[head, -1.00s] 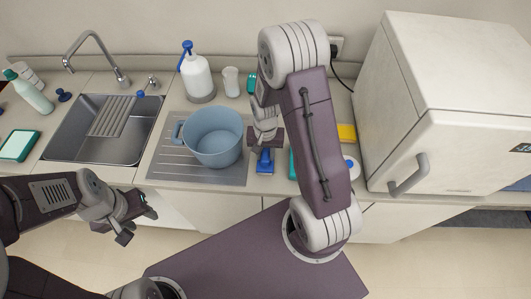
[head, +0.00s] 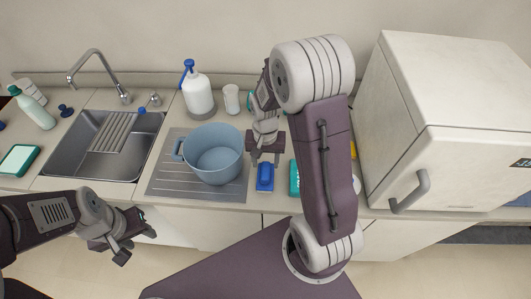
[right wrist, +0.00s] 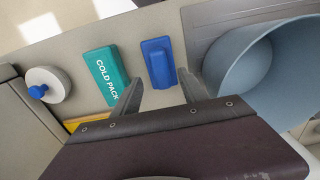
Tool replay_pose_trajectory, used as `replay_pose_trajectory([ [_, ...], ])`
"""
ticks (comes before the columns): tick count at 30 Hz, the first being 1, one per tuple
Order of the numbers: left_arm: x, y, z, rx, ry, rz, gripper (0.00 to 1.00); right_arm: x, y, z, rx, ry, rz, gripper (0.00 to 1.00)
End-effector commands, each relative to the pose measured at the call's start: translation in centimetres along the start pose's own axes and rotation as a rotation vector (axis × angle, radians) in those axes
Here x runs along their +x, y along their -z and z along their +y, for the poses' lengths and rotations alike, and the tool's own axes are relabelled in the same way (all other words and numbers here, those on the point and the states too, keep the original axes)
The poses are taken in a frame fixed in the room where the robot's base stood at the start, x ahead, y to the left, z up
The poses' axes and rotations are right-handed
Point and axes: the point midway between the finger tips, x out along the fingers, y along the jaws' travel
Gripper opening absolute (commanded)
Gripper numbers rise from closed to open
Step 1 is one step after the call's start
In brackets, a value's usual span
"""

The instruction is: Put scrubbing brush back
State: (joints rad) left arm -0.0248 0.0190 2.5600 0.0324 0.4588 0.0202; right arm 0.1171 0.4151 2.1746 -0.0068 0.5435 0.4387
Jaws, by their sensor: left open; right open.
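A blue block-like item with a raised grip, which looks like the scrubbing brush (head: 265,177), lies on the counter just right of the drainboard. It also shows in the right wrist view (right wrist: 159,62). My right gripper (head: 265,159) is open and empty, at the brush's back end in the head view. In the right wrist view, its fingertips (right wrist: 160,88) stand apart near the brush's lower end, with nothing between them. Whether they touch the counter I cannot tell. My left gripper (head: 133,240) is open and empty, in front of the counter below the sink.
A blue pot (head: 226,160) stands on the drainboard (head: 170,187) close by on the left. A teal cold pack (right wrist: 106,74) lies on the brush's other side, with a white round item with a blue knob (right wrist: 46,85) beyond. A white box appliance (head: 455,150) stands right.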

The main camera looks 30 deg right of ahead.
Motion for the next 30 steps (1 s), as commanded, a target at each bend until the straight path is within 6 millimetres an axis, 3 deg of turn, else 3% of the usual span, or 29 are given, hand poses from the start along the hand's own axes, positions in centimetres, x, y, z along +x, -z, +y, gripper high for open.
replay_pose_trajectory([
  [4,0.1,0.0,0.0,0.000,0.000,0.000,0.45,-3.4,0.1,-0.1,0.000,0.003,0.006,0.51],
  [10,0.1,0.0,0.0,0.000,0.000,0.000,0.45,-5.5,0.0,0.0,0.000,0.001,0.001,0.51],
  [14,0.1,0.0,0.0,0.000,0.000,0.000,0.45,-5.7,-0.2,0.0,-0.010,0.001,0.000,0.51],
  [22,0.1,0.0,0.0,0.000,0.000,0.000,0.45,-4.2,-8.4,0.1,-0.473,0.045,0.076,0.51],
  [30,0.1,0.0,0.0,0.000,0.000,0.000,0.45,-3.9,-9.2,0.3,-0.529,0.048,0.088,0.51],
])
